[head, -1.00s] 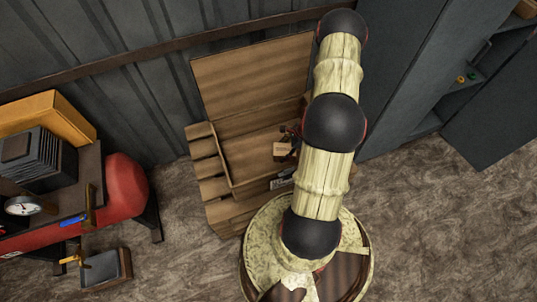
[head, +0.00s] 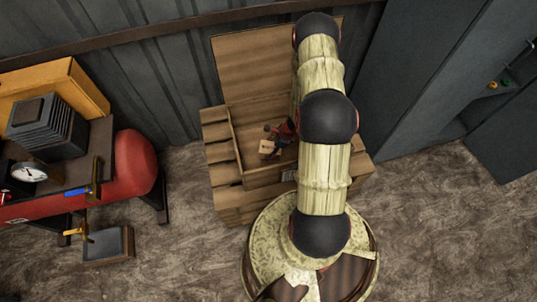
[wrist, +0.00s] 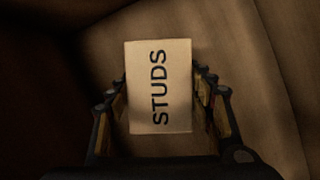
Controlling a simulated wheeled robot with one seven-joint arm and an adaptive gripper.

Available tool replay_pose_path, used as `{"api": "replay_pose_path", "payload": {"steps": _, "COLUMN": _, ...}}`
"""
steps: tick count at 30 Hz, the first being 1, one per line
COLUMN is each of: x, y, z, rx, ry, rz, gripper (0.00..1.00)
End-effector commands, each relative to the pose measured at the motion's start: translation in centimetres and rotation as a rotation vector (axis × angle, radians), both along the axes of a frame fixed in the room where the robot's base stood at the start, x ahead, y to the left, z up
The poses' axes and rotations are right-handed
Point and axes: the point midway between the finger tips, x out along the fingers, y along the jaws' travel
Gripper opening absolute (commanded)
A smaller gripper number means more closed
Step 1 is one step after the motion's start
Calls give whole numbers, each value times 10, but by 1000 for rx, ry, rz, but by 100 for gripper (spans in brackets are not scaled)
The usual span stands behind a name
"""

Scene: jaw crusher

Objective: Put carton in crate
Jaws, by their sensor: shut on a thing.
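The carton (head: 268,147) is a small tan box. In the wrist view the carton (wrist: 160,88) shows its face marked STUDS. My gripper (head: 272,140) is shut on it, with one finger along each side in the wrist view (wrist: 160,105). The crate (head: 232,207) is a brown wooden chest with its lid raised against the wall. The carton shows over the crate's open inside, near the front wall. I cannot tell how far it is above the crate's floor. My arm hides the crate's right part.
A red tank (head: 135,165) with a bench top stands at the left, with an orange box (head: 55,90) behind it. A grey cabinet (head: 420,75) stands at the right. A corrugated wall is behind the crate. The floor between tank and crate is clear.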

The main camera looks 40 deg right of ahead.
Motion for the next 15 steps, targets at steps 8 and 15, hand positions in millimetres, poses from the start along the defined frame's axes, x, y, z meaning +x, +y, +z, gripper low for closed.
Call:
{"api": "replay_pose_path", "payload": {"steps": 8, "x": 5, "y": 6, "z": -31, "rx": 1, "ry": 1, "rz": -1, "gripper": 9}}
{"api": "replay_pose_path", "payload": {"steps": 15, "x": 6, "y": 5, "z": -40, "rx": 0, "ry": -1, "rz": 0, "gripper": 9}}
